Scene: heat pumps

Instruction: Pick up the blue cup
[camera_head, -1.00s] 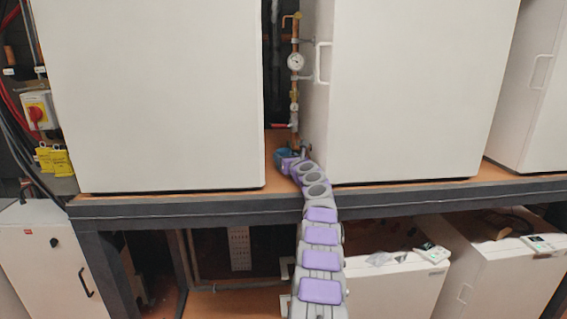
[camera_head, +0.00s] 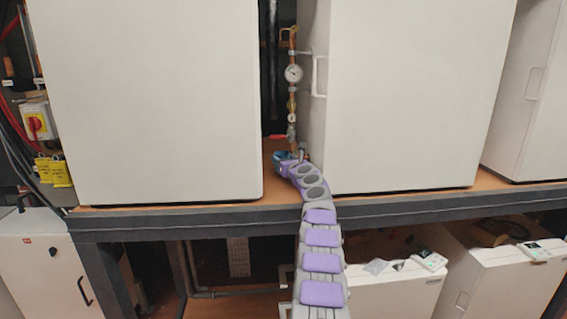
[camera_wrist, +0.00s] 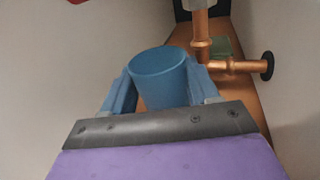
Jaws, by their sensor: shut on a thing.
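The blue cup (camera_wrist: 160,80) stands between the two blue fingers of my gripper (camera_wrist: 158,88) in the wrist view. My gripper is shut on the cup, one finger on each side. In the head view my gripper (camera_head: 284,160) is in the gap between two white cabinets, over the wooden shelf. The cup (camera_head: 281,157) is mostly hidden there by my gripper. I cannot tell whether the cup touches the shelf.
White cabinets (camera_head: 160,100) and (camera_head: 410,90) flank the narrow gap. A copper pipe with a gauge (camera_head: 293,73) rises behind my gripper; its elbow (camera_wrist: 205,62) is close right of the cup. The shelf's dark front edge (camera_head: 200,218) lies under my arm.

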